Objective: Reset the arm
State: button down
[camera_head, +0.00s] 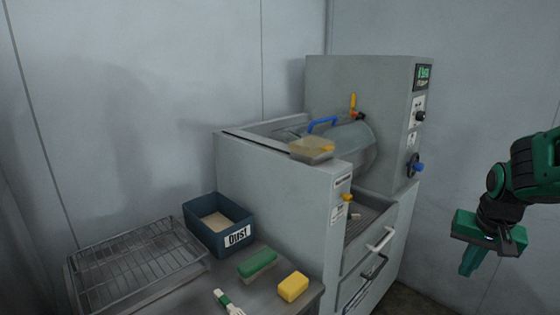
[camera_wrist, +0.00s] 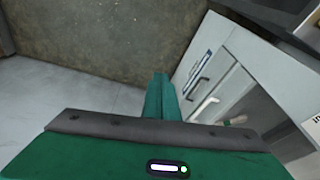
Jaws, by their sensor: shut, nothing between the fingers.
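My gripper (camera_head: 471,263) is at the right of the head view, a dark green hand pointing down in the air. It is to the right of the grey press machine (camera_head: 270,180) and apart from it. In the wrist view the green fingers (camera_wrist: 160,97) are together, with nothing between them. Below them are the floor and the machine's front with its handles (camera_wrist: 207,107).
A dark blue bin (camera_head: 213,240), a wire rack (camera_head: 135,265), a green brush or block (camera_head: 257,263) and a yellow sponge-like block (camera_head: 293,287) are on the metal table at the left. The machine has drawer handles (camera_head: 380,238) facing my side. Air around my gripper looks free.

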jog(key=s+a+r+g, duration=0.1)
jog(key=s, duration=0.9)
jog(key=s+a+g+y, duration=0.1)
jog(key=s+a, duration=0.1)
jog(key=s, duration=0.9)
jog(key=shift+r+g, duration=0.35)
jog(key=shift+g, duration=0.05)
jog(key=shift+s, duration=0.1)
